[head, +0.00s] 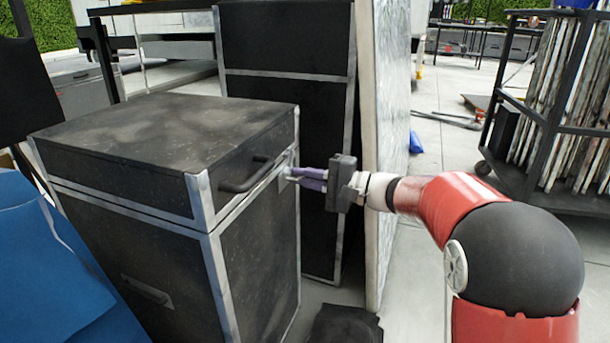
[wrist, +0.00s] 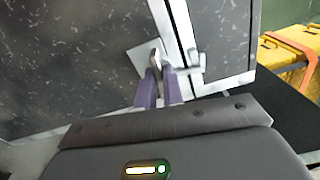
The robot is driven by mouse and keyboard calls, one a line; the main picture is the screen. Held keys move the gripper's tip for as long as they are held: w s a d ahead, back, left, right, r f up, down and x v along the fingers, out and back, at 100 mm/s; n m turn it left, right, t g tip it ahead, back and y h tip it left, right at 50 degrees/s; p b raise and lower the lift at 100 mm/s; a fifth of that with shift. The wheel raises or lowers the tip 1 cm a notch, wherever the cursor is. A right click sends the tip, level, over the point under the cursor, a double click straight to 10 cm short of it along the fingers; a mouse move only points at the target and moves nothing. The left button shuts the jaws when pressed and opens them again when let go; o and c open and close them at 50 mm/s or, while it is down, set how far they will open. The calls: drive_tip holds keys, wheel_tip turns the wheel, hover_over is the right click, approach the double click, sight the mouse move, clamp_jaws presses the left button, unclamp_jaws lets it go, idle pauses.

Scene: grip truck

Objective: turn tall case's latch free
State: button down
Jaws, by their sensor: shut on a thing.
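The tall case is a black, scuffed box with silver metal edging; its lid (head: 165,130) is down on its body (head: 140,265) in the head view. The latch is a small silver metal piece at the lid seam, near the right edge of the case; it shows in the wrist view (wrist: 158,58). My gripper (head: 292,177) comes from the right with its purple fingers at the latch. In the wrist view the fingers (wrist: 159,80) are close together on the latch, whose gripped part is partly hidden between them.
A black handle (head: 245,178) sits on the lid, left of my gripper. Another black case (head: 285,110) and a pale upright panel (head: 388,130) stand close behind. A blue cloth (head: 60,270) is at the left. A rack of boards (head: 570,110) stands at the right, with open floor before it.

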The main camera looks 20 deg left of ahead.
drive_tip(key=m+p, duration=1.4)
drive_tip(key=m, duration=0.2)
drive_tip(key=shift+p, duration=0.3)
drive_tip(key=shift+f+m, duration=0.1)
drive_tip(key=shift+m, duration=0.2)
drive_tip(key=c, duration=1.5)
unclamp_jaws()
drive_tip(key=d, duration=0.7)
drive_tip(key=shift+s+d, duration=0.3)
drive_tip(key=shift+d, duration=0.1)
